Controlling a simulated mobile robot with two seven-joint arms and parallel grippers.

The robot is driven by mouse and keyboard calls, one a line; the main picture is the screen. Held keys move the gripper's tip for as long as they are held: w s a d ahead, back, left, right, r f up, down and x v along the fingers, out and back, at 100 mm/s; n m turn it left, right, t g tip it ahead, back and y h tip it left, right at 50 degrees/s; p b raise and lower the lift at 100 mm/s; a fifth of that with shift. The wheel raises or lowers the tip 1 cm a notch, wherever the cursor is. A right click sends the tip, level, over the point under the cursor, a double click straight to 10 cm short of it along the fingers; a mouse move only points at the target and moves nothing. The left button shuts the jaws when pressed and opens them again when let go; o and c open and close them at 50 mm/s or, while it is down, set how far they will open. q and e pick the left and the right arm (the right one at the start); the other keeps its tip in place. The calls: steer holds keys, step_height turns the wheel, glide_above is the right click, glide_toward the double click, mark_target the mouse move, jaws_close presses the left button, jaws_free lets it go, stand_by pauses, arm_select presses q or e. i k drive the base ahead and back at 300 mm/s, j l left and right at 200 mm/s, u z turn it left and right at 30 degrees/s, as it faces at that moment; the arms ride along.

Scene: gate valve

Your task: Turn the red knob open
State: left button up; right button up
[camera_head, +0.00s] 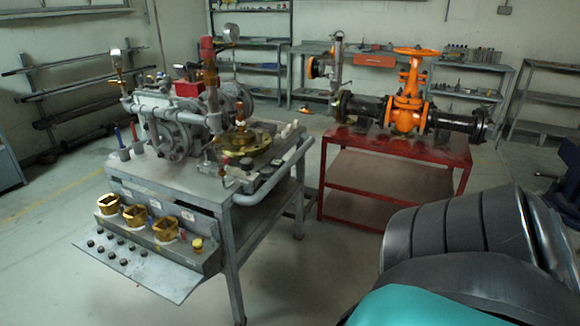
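A gate valve (408,108) with an orange body stands upright on the red table, right of centre. Its orange-red handwheel (416,51) sits on top, above the stem, and nothing touches it. Black pipe pieces (362,107) run out from both sides of the valve. I see no separate part that is clearly a red knob; the handwheel is the closest match on this valve. How far the valve is open cannot be told. Neither of my grippers is in view.
The red table (398,146) stands behind a grey workbench (180,178) with a pump assembly (180,125) and brass fittings (165,228). Shelves (455,75) line the back wall. Bare floor (310,275) lies in front of the red table. The lower right is blocked at close range.

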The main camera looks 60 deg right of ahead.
mark_target(227, 161)
steer(key=z, duration=1.9)
steer(key=i+j+z, duration=0.1)
steer(key=z, duration=0.25)
steer(key=j+z, duration=0.35)
steer(key=i+j+z, duration=0.1)
steer(key=z, duration=0.2)
steer(key=j+z, duration=0.4)
steer(key=j, duration=0.5)
